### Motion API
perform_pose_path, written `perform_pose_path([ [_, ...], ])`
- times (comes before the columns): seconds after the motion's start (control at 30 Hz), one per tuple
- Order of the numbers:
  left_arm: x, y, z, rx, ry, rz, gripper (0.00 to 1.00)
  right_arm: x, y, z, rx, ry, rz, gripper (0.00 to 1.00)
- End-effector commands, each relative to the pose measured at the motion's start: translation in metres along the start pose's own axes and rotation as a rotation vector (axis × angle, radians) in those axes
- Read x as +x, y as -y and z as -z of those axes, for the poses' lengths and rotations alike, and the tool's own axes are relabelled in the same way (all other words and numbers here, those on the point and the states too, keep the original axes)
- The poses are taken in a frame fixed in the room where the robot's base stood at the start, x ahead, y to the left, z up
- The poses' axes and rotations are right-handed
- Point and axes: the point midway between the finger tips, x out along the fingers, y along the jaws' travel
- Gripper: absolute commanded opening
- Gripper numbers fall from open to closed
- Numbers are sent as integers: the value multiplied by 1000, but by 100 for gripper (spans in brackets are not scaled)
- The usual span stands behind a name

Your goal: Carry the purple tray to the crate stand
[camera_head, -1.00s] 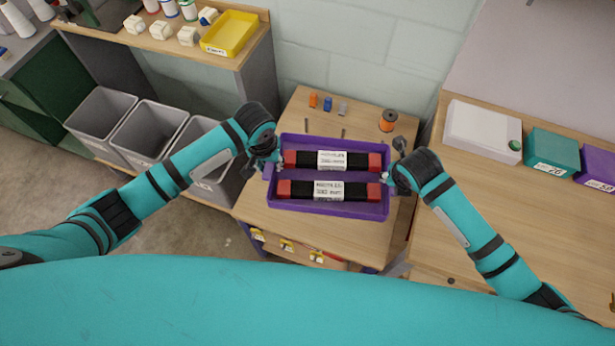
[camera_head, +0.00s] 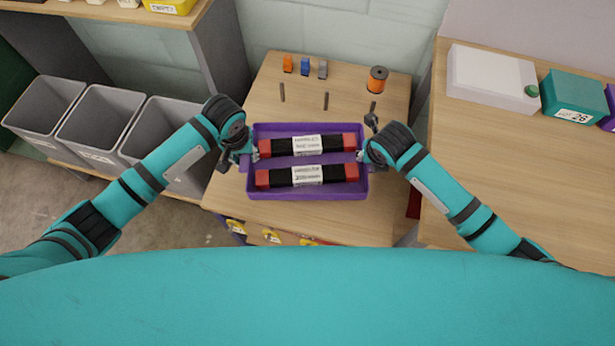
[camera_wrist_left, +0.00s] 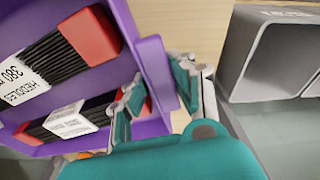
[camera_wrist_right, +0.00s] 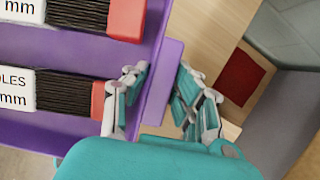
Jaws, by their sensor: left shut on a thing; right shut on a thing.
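The purple tray (camera_head: 310,195) is in front of me in the head view, over the front part of a wooden table. It looks level and holds two black bundles with red ends and white labels, the far bundle (camera_head: 280,146) and the near bundle (camera_head: 280,178). My left gripper (camera_head: 253,154) is shut on the tray's left end; its fingers (camera_wrist_left: 155,92) straddle the purple lip in the left wrist view. My right gripper (camera_head: 363,156) is shut on the right end, its fingers (camera_wrist_right: 158,95) around the lip. I cannot identify a crate stand for certain.
The wooden table (camera_head: 300,225) has upright pegs, small coloured clips (camera_head: 304,66) and an orange spool (camera_head: 377,79) at its back. Grey bins (camera_head: 97,120) stand at left. A bench (camera_head: 510,170) at right carries a white box (camera_head: 493,80) and a teal box (camera_head: 573,97).

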Motion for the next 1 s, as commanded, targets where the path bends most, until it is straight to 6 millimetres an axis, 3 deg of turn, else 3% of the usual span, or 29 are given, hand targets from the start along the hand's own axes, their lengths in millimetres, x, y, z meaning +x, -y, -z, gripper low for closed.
perform_pose_path([
  [0.57,6,6,1,-3,-1,14,0,6,6,0,0,3,14,0],
  [1.0,31,6,-3,-3,-1,14,0,29,6,10,0,3,14,0],
])
